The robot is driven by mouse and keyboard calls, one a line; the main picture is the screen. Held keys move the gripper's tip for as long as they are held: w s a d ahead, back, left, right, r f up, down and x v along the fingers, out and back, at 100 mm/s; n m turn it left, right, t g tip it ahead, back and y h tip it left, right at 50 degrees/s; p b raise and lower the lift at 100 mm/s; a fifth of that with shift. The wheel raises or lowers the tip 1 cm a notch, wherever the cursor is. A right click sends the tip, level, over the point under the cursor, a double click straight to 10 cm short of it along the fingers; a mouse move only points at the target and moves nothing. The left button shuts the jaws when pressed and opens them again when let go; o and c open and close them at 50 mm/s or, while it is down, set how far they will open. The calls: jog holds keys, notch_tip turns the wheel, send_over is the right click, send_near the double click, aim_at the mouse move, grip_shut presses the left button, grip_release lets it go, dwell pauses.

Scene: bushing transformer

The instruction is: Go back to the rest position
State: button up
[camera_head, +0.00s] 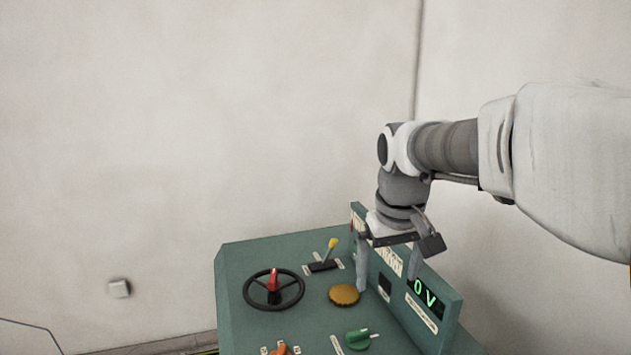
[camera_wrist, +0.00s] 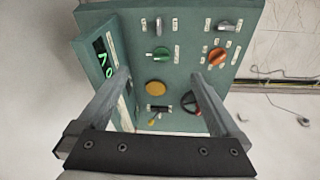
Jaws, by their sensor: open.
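My gripper (camera_head: 388,280) hangs over the right part of a green control console (camera_head: 236,262) in the head view, with its fingers pointing down. Its two fingers are spread apart and nothing is between them. In the wrist view my gripper (camera_wrist: 172,90) shows both fingers apart, with the console's panel beyond them. A yellow-brown round knob (camera_head: 344,294) lies beside the left finger in the head view; it also shows between the fingers in the wrist view (camera_wrist: 156,87). I cannot tell whether a finger touches the console.
The console carries a black handwheel (camera_head: 250,291) with a red handle, a yellow-tipped lever (camera_head: 332,244), a green knob (camera_head: 357,340) and an orange knob (camera_head: 281,350). A display (camera_head: 425,297) reads "0V" on the raised right panel. Bare wall stands behind; the space above the console's left is clear.

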jog(key=s+d+f+m+t, duration=0.1)
jog(key=s+f+m+t, duration=0.1)
jog(key=s, duration=1.6)
jog(key=shift+d+t, duration=0.4)
jog(key=shift+t, duration=0.2)
